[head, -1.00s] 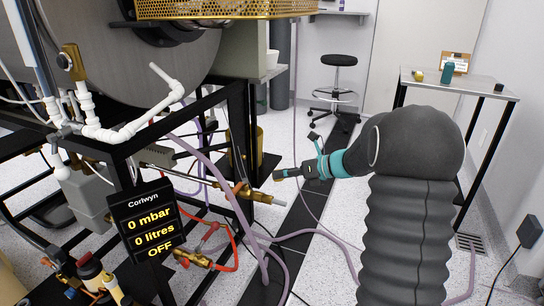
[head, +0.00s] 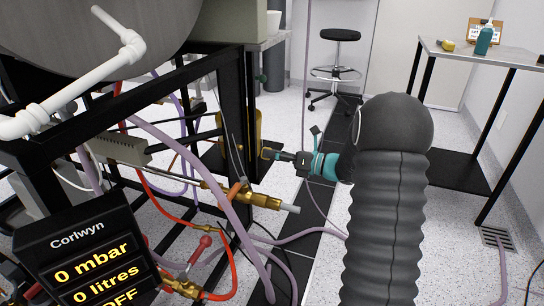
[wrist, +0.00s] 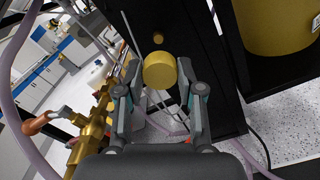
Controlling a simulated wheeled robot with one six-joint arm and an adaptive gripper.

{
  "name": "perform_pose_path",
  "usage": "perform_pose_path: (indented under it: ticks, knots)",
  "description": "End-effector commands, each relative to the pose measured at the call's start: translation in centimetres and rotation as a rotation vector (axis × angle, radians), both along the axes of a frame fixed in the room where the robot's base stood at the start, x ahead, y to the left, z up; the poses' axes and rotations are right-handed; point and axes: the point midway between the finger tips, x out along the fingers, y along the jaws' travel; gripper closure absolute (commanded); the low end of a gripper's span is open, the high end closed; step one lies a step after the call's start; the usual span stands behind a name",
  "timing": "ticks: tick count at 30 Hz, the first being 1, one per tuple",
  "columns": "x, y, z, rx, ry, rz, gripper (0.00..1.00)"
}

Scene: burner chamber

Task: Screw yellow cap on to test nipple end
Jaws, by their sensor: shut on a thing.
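My gripper (head: 273,154) is at the end of my arm, beside the black frame and above the brass fitting in the head view. In the wrist view my gripper (wrist: 160,76) is shut on the yellow cap (wrist: 160,70), a round brass-coloured disc between the fingertips. The cap (head: 266,153) is small in the head view. The test nipple, a brass fitting (head: 262,200) with a pale tube end (head: 291,208), points right, below the gripper and apart from the cap. In the wrist view brass fittings (wrist: 91,130) run along the left of the gripper.
The black frame (head: 235,120) stands close to the gripper. Purple hoses (head: 190,152) and a red hose (head: 232,270) hang around the fitting. A display (head: 88,255) is at lower left. A side table (head: 500,57) and stool (head: 340,35) stand behind. Floor right of the fitting is mostly clear.

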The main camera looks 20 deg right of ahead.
Motion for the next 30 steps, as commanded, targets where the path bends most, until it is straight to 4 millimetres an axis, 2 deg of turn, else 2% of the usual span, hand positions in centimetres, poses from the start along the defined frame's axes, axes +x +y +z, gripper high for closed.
perform_pose_path:
  ticks: [12, 30]
  knots:
    - [0.0, 0.0, 0.5, 0.001, -0.003, 0.004, 0.81]
    - [2.9, 4.0, 0.2, 0.000, -0.002, 0.006, 0.81]
